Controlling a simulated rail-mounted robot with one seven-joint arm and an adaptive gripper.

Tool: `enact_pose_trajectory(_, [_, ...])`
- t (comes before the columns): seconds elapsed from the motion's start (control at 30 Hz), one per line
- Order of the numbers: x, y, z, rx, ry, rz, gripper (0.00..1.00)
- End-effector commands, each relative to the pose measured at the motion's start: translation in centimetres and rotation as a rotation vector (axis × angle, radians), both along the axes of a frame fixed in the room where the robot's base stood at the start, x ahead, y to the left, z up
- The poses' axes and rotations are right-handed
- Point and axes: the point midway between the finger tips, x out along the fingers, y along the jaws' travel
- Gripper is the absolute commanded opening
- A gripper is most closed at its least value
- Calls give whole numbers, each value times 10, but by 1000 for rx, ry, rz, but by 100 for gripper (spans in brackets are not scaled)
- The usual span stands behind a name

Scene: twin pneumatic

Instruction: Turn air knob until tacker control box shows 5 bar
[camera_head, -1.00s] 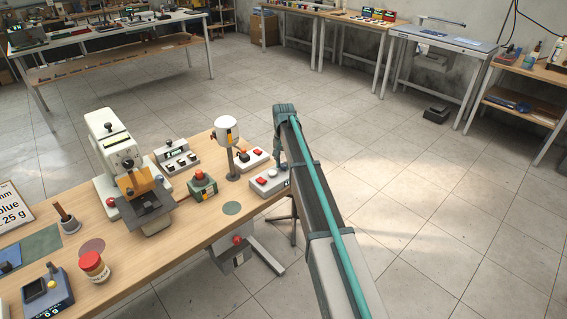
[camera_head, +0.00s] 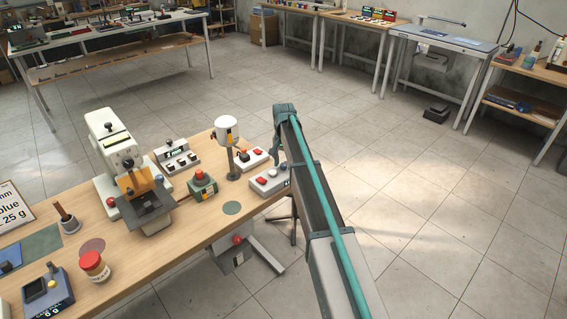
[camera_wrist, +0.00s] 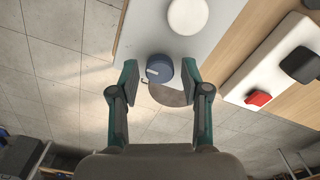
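A round blue-grey knob (camera_wrist: 160,69) with a pale mark sits between my fingers in the wrist view. My gripper (camera_wrist: 160,72) is open, one finger on each side of the knob with a gap at both sides. The knob is on a light grey surface, apparently the top of the grey control box (camera_head: 268,182) at the table's right end.
A white box (camera_wrist: 281,70) with a red button and a dark knob lies right of the fingers in the wrist view. In the head view, a white cylinder on a post (camera_head: 227,130) and a green box with a red button (camera_head: 202,187) stand nearby.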

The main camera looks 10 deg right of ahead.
Motion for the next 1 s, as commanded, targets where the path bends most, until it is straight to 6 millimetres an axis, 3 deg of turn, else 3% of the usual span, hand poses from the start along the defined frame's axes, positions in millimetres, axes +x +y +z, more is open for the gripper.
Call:
enact_pose_trajectory(0.47, [0, 0, 10, -1, -1, 1, 55])
enact_pose_trajectory(1.0, [1, 0, 102, 0, -1, 0, 55])
